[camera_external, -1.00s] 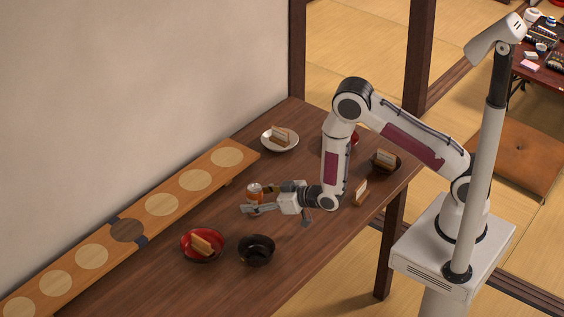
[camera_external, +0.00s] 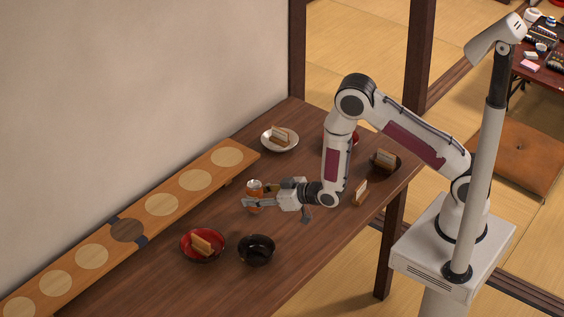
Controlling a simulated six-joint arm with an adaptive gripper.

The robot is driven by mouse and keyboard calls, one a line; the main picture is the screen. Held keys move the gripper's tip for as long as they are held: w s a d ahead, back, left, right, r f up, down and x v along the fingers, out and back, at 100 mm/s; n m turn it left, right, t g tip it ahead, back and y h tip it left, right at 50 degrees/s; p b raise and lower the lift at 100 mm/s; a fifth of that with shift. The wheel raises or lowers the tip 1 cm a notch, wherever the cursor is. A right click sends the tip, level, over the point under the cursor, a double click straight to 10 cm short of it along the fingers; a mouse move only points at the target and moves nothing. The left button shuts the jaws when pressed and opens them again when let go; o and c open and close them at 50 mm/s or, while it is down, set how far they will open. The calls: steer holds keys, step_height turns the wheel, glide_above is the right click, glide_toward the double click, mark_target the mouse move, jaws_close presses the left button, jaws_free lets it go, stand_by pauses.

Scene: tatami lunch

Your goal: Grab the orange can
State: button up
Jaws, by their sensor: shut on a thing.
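The orange can (camera_external: 255,187) has a pale top and is upright over the middle of the brown table. My gripper (camera_external: 258,196) reaches it from the right, with one finger on the near side and the other on the far side. It is shut on the can. The near finger and its linkage cover part of the can's lower body. I cannot tell for sure whether the can's base is clear of the table.
A red bowl (camera_external: 187,246) holding food and an empty black bowl (camera_external: 257,256) stand in front. A white plate (camera_external: 266,145) with a sandwich-like piece is behind. A sandwich-like piece (camera_external: 361,192) and a dark bowl (camera_external: 398,166) are to the right. A long wooden board (camera_external: 178,188) lines the wall.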

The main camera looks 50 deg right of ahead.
mark_target(255, 184)
steer(key=shift+r, duration=4.4)
